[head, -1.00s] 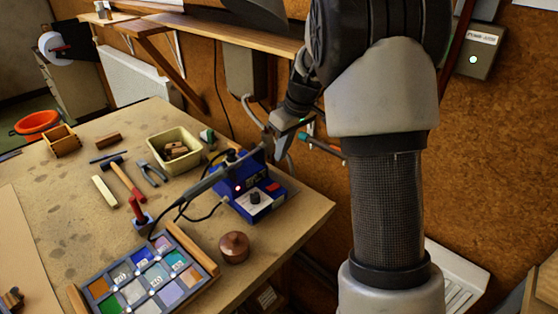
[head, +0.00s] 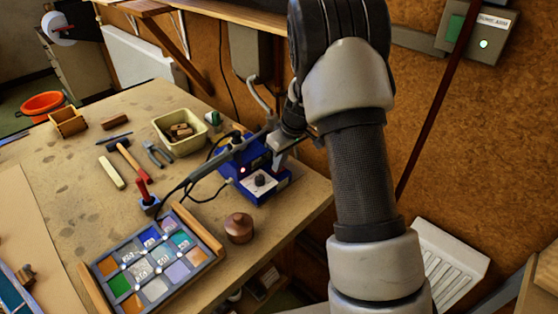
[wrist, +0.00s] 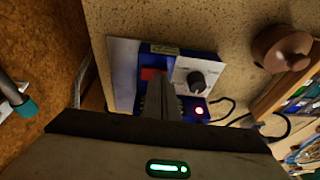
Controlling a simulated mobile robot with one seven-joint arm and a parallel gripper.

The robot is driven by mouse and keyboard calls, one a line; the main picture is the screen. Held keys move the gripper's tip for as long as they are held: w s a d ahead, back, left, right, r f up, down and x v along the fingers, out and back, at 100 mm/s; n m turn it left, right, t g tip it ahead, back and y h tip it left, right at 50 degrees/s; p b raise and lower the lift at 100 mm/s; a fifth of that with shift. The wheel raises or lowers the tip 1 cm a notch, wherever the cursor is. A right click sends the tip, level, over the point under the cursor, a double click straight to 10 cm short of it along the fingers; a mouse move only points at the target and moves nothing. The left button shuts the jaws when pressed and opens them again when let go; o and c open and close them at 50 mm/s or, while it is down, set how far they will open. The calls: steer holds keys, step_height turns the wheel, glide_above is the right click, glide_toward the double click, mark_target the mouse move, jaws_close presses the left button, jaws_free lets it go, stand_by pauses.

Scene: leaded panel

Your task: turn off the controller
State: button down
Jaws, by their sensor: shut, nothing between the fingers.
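The controller (head: 262,184) is a blue box with a pale front panel and a black knob (head: 260,180), near the table's right edge. A small red light (head: 242,170) glows on it. In the wrist view the controller (wrist: 190,62) shows the knob (wrist: 197,81), a red switch (wrist: 152,74) and the lit red light (wrist: 199,110). My gripper (wrist: 165,88) is shut and empty, its fingertips over the controller close to the red switch. I cannot tell whether they touch it. In the head view my gripper (head: 279,160) is at the controller's back right, partly hidden by my arm.
A soldering iron (head: 205,172) with a cable lies left of the controller. A cream bin (head: 160,125) stands behind left.

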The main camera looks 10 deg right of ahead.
steer(key=shift+a+f+b, duration=0.1)
steer(key=shift+f+b, duration=0.1)
steer(key=shift+b, duration=0.1)
steer(key=shift+s+h+b, duration=0.15)
steer(key=shift+h+b, duration=0.25)
steer(key=shift+f, duration=0.15)
steer(key=shift+w+d, duration=0.5)
steer(key=shift+d, duration=0.2)
